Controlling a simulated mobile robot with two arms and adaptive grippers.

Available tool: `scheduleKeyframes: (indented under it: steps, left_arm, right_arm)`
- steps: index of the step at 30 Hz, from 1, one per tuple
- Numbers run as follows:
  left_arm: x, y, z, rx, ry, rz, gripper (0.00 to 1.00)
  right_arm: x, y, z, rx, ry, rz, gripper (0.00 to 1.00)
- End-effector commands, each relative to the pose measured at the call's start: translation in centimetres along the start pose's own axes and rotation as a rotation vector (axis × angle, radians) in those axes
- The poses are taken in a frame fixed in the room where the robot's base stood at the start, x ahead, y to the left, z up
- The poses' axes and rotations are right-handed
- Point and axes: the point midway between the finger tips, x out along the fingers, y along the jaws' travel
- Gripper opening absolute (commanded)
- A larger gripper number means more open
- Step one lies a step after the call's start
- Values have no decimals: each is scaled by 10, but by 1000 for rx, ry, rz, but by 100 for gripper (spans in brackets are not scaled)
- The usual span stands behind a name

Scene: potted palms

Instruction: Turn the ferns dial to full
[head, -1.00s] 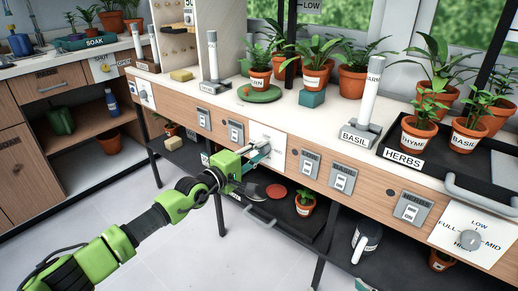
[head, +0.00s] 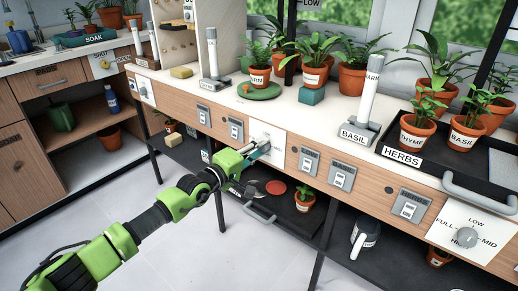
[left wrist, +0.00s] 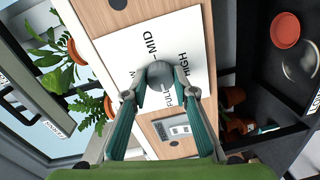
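The ferns dial is a grey round knob (left wrist: 160,75) on a white panel (left wrist: 112,52) in the left wrist view. MID, HIGH and FULL are readable around it; FULL is partly covered. The panel also shows in the head view (head: 276,139) on the bench front, below the fern pots (head: 259,77). My left gripper (head: 262,149) is at this panel. In the left wrist view its two teal fingers (left wrist: 160,92) lie on either side of the knob and appear to touch it. The dial's pointer is not clear. My right gripper is not in view.
Grey switch plates (head: 308,161) flank the panel. Another dial (head: 466,237) sits on the panel at the far right, under the herbs tray (head: 448,164). A lower shelf holds a dark tray (head: 285,218) and a small potted plant (head: 304,200). The floor in front is clear.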

Motion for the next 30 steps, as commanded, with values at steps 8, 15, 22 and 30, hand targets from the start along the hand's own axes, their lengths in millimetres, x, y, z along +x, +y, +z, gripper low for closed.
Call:
scheduleKeyframes:
  steps: [8,15,22,30]
  left_arm:
    - [0,0,0,0,0,-1,42]
    - [-5,-1,1,-2,-2,-1,42]
    - [-38,-2,0,-3,0,-2,42]
    - [-90,-2,0,1,1,-3,42]
  right_arm:
    - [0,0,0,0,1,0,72]
    - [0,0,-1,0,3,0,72]
    - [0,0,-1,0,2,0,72]
    - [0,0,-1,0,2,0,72]
